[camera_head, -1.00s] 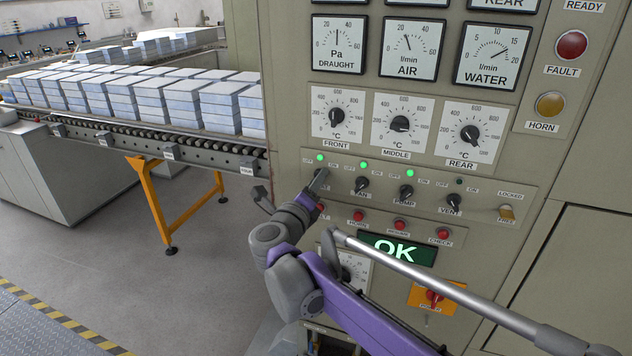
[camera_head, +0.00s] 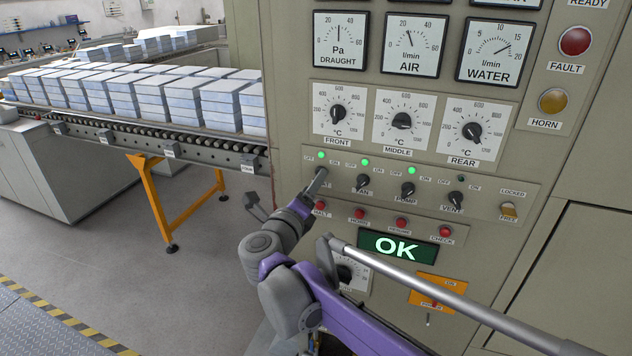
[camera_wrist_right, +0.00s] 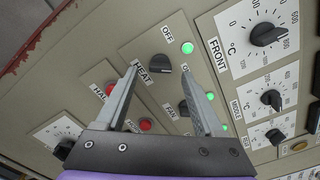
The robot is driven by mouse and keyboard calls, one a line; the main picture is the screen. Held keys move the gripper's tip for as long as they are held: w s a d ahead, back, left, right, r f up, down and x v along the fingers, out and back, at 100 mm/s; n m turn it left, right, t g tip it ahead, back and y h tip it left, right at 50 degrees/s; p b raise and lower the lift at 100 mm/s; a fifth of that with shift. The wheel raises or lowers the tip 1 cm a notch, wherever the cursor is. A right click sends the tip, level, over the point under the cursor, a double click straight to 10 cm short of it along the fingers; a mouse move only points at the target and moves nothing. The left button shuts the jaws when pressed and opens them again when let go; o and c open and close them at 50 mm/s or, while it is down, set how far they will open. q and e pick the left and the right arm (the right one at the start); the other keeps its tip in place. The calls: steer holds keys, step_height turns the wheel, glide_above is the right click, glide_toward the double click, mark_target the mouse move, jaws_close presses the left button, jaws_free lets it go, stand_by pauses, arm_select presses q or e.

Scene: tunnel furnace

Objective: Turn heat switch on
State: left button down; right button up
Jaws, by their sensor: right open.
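The heat switch (camera_wrist_right: 161,64) is a dark rotary knob on the furnace panel, labelled HEAT, with OFF and ON marks beside it. Its lamp (camera_wrist_right: 187,48) is lit green and also shows in the head view (camera_head: 321,155). My right gripper (camera_wrist_right: 162,66) is open, its two fingers spread to either side of the knob, with no clear contact. In the head view my right gripper (camera_head: 319,180) covers the heat switch. I cannot tell exactly where the knob points. My left gripper is not in view.
The fan (camera_head: 362,182), pump (camera_head: 407,189) and vent (camera_head: 455,201) switches sit to the right in the row. Red buttons, including halt (camera_head: 319,205), lie just below. A green OK display (camera_head: 398,248) is lower. A roller conveyor (camera_head: 200,144) carries stacked blocks at left.

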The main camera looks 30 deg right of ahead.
steer(key=v, duration=0.7)
steer(key=shift+s+a+b, duration=0.2)
steer(key=shift+s+b, duration=0.1)
steer(key=shift+b, duration=0.05)
